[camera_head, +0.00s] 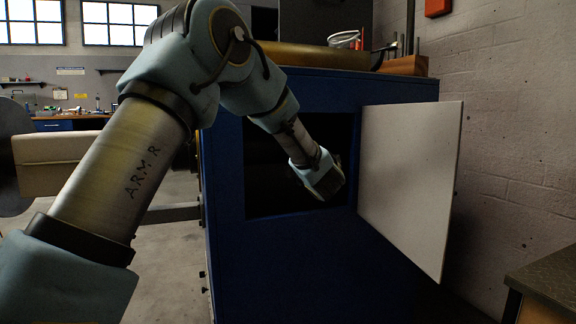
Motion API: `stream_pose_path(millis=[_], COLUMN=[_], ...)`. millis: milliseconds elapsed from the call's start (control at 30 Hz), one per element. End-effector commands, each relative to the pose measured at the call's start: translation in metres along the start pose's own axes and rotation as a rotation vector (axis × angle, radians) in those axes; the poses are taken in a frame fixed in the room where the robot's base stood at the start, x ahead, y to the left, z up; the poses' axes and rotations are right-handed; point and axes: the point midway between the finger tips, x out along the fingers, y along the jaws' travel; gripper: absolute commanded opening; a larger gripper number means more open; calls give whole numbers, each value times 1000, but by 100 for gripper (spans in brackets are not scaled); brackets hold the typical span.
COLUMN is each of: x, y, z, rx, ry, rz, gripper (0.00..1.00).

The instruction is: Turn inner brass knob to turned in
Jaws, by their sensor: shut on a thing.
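My gripper (332,184) is at the open front of the blue cabinet (300,262), in front of its dark opening (268,178). It points down and to the right. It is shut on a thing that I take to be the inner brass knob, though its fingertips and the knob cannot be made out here. The inside of the opening is too dark to show any detail, so how far the knob is turned cannot be told.
A white door panel (410,180) stands open to the right of the opening, close to my gripper. A grey block wall (518,150) is beyond it. A dark-topped bench (548,285) is at the lower right. Open floor (168,262) lies to the left.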

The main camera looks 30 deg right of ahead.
Motion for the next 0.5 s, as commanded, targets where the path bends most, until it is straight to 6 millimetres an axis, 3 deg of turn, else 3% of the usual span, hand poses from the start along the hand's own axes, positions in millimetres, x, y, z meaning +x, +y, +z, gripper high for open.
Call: stream_pose_path(millis=[367,400,500], x=[0,0,0], y=[0,0,0], z=[0,0,0], rx=[-5,-5,-5], ry=[1,1,1], rz=[-1,-1,-1], gripper=[0,44,55])
